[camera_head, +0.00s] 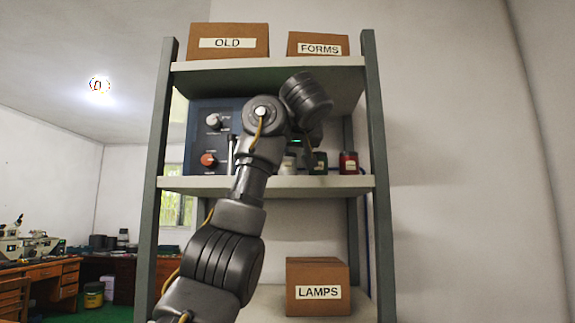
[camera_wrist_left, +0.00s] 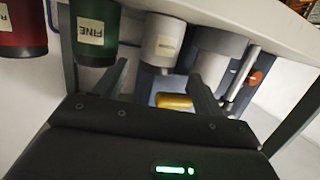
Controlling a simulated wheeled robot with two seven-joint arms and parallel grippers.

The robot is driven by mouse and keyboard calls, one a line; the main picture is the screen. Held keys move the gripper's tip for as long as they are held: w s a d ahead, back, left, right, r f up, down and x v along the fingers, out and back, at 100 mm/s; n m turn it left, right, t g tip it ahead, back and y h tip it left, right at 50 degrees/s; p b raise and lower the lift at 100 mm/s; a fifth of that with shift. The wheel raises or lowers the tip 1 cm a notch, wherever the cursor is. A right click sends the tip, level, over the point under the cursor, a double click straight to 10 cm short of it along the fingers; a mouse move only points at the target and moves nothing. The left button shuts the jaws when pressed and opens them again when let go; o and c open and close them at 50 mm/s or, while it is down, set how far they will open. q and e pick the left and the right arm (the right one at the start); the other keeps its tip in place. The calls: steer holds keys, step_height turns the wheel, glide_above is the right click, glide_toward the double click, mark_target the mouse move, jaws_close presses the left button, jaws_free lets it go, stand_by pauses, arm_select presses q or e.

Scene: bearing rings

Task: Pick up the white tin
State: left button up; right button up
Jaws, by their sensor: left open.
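The white tin (camera_head: 289,163) stands on the middle shelf, partly hidden behind my left arm and gripper in the head view. In the left wrist view, which is turned over, the white tin (camera_wrist_left: 162,40) shows a pale label and lies ahead of my fingers, between their lines. My left gripper (camera_wrist_left: 160,88) is open, with nothing between its fingertips, and a gap to the tin seems to show. In the head view my left gripper (camera_head: 308,143) is in front of the tins, its fingertips not clear. My right gripper is in neither view.
A green tin (camera_head: 320,162) and a red tin (camera_head: 348,163) stand right of the white tin. A grey cylinder (camera_wrist_left: 218,55) is on its other side. A blue panel (camera_head: 212,130) with knobs stands left on the shelf (camera_head: 330,183). The upper shelf (camera_head: 330,63) is overhead.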

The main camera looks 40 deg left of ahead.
mark_target(289, 153)
arm_select(q)
steer(key=shift+w, duration=0.25)
steer(key=shift+w+a+r+p, duration=0.25)
steer(key=shift+w+a+p, duration=0.2)
steer(key=shift+p, duration=0.6)
steer(key=x, duration=0.2)
steer(key=p+x, duration=0.1)
steer(key=x, duration=0.1)
steer(key=shift+s+d+f, duration=0.1)
steer(key=shift+s+f, duration=0.05)
steer(key=shift+f, duration=0.2)
steer(key=shift+s+d+r, duration=0.1)
steer(key=shift+s+d, duration=0.1)
steer(key=shift+d, duration=0.1)
steer(key=shift+c, duration=1.4)
steer(key=shift+a, duration=0.1)
steer(key=c, duration=0.9)
steer(key=shift+o, duration=0.2)
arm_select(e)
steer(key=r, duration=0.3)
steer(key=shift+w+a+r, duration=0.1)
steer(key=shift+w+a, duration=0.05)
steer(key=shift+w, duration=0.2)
